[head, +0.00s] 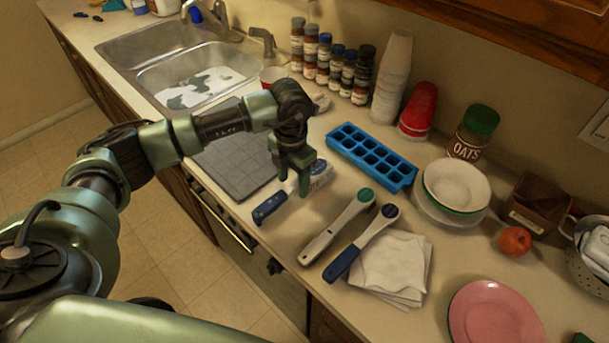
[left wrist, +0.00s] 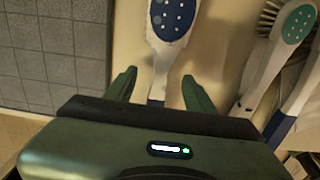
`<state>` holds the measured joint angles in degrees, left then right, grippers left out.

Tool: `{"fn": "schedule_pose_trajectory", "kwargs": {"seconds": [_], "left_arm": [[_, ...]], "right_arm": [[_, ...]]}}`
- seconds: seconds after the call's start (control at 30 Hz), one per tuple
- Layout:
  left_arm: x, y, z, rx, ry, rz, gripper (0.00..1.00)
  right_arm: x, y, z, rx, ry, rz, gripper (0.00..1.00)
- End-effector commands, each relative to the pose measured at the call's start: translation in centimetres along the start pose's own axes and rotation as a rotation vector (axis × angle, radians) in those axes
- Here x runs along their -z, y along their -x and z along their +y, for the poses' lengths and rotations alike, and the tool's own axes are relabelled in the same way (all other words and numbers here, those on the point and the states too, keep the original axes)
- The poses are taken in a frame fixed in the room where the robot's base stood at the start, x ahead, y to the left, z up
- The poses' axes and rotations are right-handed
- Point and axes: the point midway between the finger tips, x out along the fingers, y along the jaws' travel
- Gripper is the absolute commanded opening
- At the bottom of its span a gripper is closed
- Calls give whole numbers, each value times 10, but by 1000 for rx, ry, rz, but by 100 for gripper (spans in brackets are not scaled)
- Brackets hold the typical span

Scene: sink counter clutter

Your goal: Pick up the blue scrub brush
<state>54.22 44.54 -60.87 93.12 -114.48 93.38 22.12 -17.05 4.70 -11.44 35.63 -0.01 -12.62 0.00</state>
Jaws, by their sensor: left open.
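A scrub brush with a blue handle (head: 270,207) and a white head with a blue, white-dotted patch (head: 320,172) lies on the counter beside the grey mat. My left gripper (head: 293,184) is open, pointing down over this brush and hiding its middle. In the left wrist view, the brush's dotted head (left wrist: 172,18) lies ahead of the open fingers (left wrist: 159,80), and its neck runs between them. I cannot tell how high the fingertips are. My right gripper is not in view.
Close to the right lie a white-handled brush with a green patch (head: 338,227) and another blue-handled brush (head: 361,243) beside folded napkins (head: 392,265). A blue ice tray (head: 372,157) sits behind. The grey mat (head: 235,150) and sink (head: 187,75) lie left.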

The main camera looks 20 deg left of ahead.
Motion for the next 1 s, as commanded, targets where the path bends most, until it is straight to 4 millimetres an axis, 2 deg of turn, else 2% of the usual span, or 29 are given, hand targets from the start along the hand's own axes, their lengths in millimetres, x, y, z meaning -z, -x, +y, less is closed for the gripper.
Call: {"fn": "schedule_pose_trajectory", "kwargs": {"seconds": [0.1,0.23,0.27,0.43,0.77,1.0], "left_arm": [[0,-3,0,-1,0,0,54],[0,-3,0,-1,0,0,54],[0,-3,0,-1,0,0,49],[0,-3,0,0,0,0,1],[0,-1,0,0,0,-2,0],[-1,18,1,-2,0,-5,0]], "right_arm": [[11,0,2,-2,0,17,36],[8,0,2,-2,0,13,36],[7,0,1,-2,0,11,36],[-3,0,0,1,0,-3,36],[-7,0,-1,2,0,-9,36],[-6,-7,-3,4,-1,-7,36]]}}
